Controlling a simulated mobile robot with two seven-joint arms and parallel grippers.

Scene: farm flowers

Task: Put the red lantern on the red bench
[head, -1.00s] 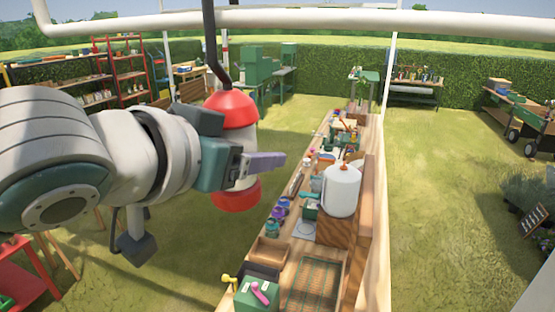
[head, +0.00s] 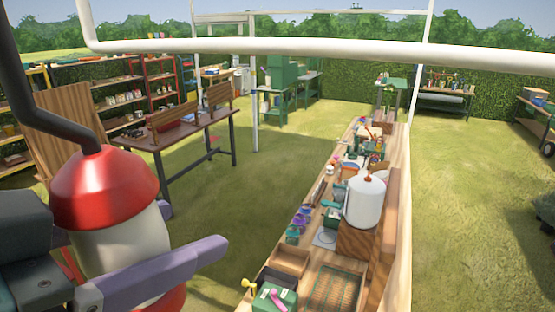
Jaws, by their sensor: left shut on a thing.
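The red lantern (head: 104,190) is large at the lower left of the head view. It has a red cap, a whitish body, a red base and a dark bent handle rising to the upper left. My left gripper (head: 175,268), with purple fingers, is shut on the lantern's body and holds it in the air, close to the camera. The lantern's lower part is partly hidden by the fingers. No bright red bench shows clearly now. My right gripper is out of view.
A dark reddish-brown table (head: 178,142) stands on the grass behind the lantern. A long wooden workbench (head: 262,272) with pots, a white tank (head: 365,203) and trays runs along the middle right. A white overhead bar (head: 330,50) crosses the view. Grass between them is clear.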

